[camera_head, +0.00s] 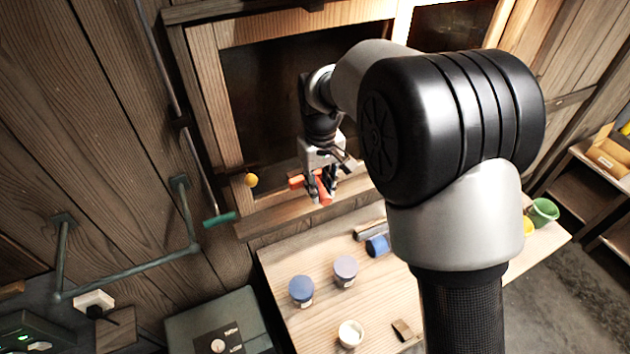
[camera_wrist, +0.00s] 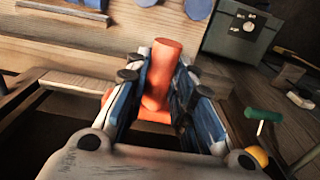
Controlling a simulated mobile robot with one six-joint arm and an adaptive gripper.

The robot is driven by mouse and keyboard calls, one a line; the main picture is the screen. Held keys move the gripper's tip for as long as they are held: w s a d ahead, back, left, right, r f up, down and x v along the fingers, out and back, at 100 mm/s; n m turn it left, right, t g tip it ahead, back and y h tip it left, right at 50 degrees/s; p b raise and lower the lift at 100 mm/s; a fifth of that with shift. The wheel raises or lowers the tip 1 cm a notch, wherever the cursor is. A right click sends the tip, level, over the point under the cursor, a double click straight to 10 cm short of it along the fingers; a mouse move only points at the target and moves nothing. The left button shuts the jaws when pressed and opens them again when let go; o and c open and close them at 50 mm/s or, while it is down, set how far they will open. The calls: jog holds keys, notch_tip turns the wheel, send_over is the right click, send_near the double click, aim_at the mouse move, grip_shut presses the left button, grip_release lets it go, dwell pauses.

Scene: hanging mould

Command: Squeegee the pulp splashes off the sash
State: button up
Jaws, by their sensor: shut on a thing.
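My gripper (camera_head: 322,187) is shut on an orange-red squeegee (camera_head: 297,182), in front of the lower part of the sash (camera_head: 208,95). In the wrist view, the squeegee's round handle (camera_wrist: 163,65) stands between the two fingers of my gripper (camera_wrist: 160,78). A wider orange part shows below it, partly hidden by the fingers. The sash has a light wooden frame and a dark pane (camera_head: 270,85). My arm covers its right part. I cannot make out pulp splashes on the dark pane.
A yellow-orange ball (camera_head: 251,180) and a green handle (camera_head: 219,220) are at the sash's lower left. Below, a wooden table (camera_head: 300,335) holds blue jar (camera_head: 301,290), purple jar (camera_head: 345,270), a tipped blue cup (camera_head: 377,246) and a white cup (camera_head: 350,333). A grey box (camera_head: 190,325) stands left.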

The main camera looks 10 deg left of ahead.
aim_at(328, 199)
jog(key=shift+s+d, duration=0.25)
jog(key=shift+s, duration=0.1)
jog(key=shift+s+d+b, duration=0.65)
jog(key=shift+s+d, duration=0.25)
jog(key=shift+s, duration=0.25)
